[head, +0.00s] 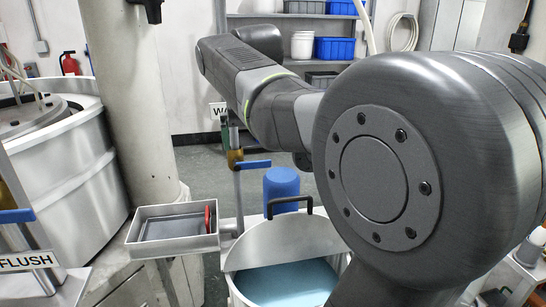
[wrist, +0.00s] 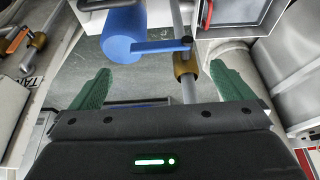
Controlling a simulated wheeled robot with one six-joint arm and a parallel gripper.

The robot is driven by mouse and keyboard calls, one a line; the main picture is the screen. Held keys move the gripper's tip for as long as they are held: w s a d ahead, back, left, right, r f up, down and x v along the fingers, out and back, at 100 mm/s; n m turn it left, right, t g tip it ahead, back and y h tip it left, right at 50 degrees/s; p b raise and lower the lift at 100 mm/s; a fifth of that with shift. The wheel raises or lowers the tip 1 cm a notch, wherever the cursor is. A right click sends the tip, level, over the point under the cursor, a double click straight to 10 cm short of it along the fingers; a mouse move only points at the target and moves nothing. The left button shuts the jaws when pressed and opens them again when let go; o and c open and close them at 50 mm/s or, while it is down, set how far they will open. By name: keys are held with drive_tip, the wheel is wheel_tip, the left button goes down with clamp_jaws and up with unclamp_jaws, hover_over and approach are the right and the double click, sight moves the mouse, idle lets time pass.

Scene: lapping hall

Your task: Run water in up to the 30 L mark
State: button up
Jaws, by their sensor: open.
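A pale round tank (head: 238,258) at bottom centre in the head view holds blue liquid (head: 290,285). No 30 L mark is readable. Behind it stands a pipe with a brass valve (head: 235,159) and a blue lever (head: 256,164), which points right, across the pipe. A sign (head: 218,111) starting "WA" is above. In the wrist view the brass valve (wrist: 185,64) and blue lever (wrist: 162,46) lie beyond the fingertips. My gripper (wrist: 167,88) is open, its green fingers either side of the pipe's line, apart from the lever.
A blue cylinder (head: 282,186) stands behind the tank and overlaps the lever's end in the wrist view. A metal tray (head: 147,252) is left of the tank. Another blue lever (head: 16,216) is above a FLUSH sign (head: 28,261). A thick column (head: 150,150) stands left.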

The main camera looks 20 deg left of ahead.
sight(254, 165)
drive_tip(key=x, duration=0.6)
drive_tip(key=shift+f, duration=0.4)
drive_tip(key=shift+w, duration=0.15)
drive_tip(key=c, duration=1.3)
drive_tip(key=shift+s+a+r+n+t+h+p, duration=0.15)
drive_tip(key=shift+a+r+t+h+p, duration=0.15)
drive_tip(key=shift+t+h, duration=0.35)
drive_tip(key=shift+s+a+r+n+t+h+p, duration=0.1)
drive_tip(key=shift+a+r+n+t+h+p, duration=0.2)
drive_tip(key=shift+h, duration=0.55)
drive_tip(key=shift+d, duration=0.1)
drive_tip(key=o, duration=1.3)
